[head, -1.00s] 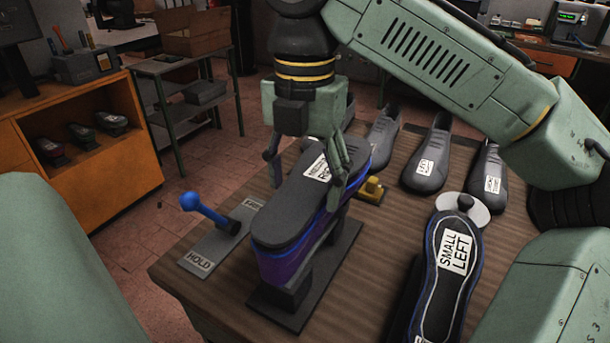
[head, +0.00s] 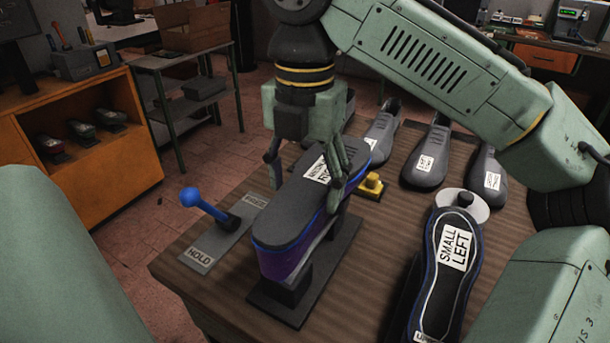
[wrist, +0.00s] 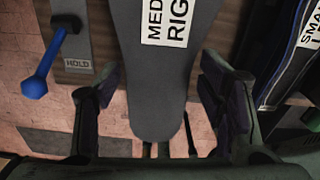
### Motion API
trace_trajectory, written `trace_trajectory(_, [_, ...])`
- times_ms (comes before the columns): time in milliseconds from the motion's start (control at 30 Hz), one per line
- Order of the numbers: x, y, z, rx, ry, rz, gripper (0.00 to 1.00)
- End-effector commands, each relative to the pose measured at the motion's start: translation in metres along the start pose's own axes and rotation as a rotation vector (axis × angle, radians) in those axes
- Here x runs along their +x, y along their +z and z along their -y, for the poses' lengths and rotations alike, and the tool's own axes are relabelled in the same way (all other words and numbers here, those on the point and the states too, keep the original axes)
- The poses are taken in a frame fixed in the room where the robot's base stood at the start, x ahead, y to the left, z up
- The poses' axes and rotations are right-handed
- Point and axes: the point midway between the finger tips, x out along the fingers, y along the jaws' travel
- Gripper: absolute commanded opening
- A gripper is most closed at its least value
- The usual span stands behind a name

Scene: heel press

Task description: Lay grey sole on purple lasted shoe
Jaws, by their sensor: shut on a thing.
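The grey sole (head: 290,213) lies lengthwise over the top of the purple lasted shoe (head: 290,260), bottom side up. A white label on the sole reads "MED… RIG…" in the wrist view (wrist: 160,95). The shoe sits upside down on a dark stand; its purple and blue side shows beneath the sole. My gripper (head: 304,178) comes down from above, one finger on each side of the sole, and is shut on it. In the wrist view my gripper (wrist: 160,85) straddles the sole; the exact contact is hard to see.
A blue-knobbed lever (head: 205,204) on a plate marked HOLD stands left of the shoe. A yellow block (head: 371,186) is behind it. A shoe marked SMALL LEFT (head: 455,255) stands to the right. Several grey lasts (head: 428,155) line the back of the table.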

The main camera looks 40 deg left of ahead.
Motion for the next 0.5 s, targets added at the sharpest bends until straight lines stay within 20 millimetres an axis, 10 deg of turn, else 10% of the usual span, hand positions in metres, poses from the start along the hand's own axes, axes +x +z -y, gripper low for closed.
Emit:
trace_trajectory(67, [0.0012,-0.0001,-0.0001,-0.001,0.0,0.0,0.32])
trace_trajectory(100, [0.0015,-0.0001,-0.0001,-0.001,0.0,0.001,0.63])
trace_trajectory(500, [0.0013,0.0,0.0,0.0,0.0,0.001,0.86])
